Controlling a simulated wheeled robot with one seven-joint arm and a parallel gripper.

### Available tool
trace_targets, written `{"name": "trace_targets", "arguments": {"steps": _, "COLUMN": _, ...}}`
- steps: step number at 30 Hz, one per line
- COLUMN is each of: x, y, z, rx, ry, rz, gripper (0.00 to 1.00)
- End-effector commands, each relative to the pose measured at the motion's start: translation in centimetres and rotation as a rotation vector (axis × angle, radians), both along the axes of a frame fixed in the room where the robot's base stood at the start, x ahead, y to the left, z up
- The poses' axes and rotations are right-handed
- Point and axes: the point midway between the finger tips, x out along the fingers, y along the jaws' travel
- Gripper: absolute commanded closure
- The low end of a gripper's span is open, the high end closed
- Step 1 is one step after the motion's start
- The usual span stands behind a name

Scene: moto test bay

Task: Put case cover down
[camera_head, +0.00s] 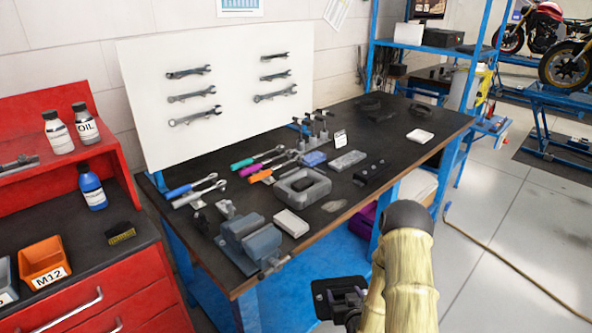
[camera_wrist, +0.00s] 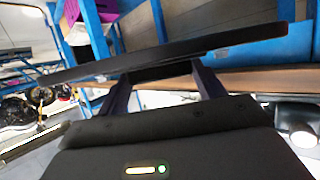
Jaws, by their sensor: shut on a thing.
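The case cover is a flat black plate with a small hole near one corner. It shows in the head view (camera_head: 322,287) at the bottom, in front of the workbench. In the wrist view the cover (camera_wrist: 230,40) appears as a long dark edge across the picture. My gripper (camera_head: 347,298) is shut on the cover and holds it in the air, apart from the bench. In the wrist view the fingers of my gripper (camera_wrist: 163,83) reach the cover's edge. My arm hides part of the gripper in the head view.
The workbench (camera_head: 348,204) carries a blue-grey vise (camera_head: 248,240), a grey tray (camera_head: 303,186), a white box (camera_head: 291,223) and several tools. Its front right top has some bare room. A red cabinet (camera_head: 150,275) stands left, a blue shelf (camera_head: 440,52) behind.

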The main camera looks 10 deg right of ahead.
Motion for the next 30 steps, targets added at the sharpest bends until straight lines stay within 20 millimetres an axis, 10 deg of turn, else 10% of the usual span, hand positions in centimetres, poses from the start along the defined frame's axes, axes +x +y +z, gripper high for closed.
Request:
{"name": "trace_targets", "arguments": {"steps": 15, "x": -5.0, "y": 6.1, "z": -8.7, "rx": 0.004, "ry": 0.003, "rz": 0.003, "gripper": 0.69}}
{"name": "trace_targets", "arguments": {"steps": 30, "x": -5.8, "y": 6.7, "z": -9.6, "rx": -0.001, "ry": -0.002, "rz": -0.002, "gripper": 0.69}}
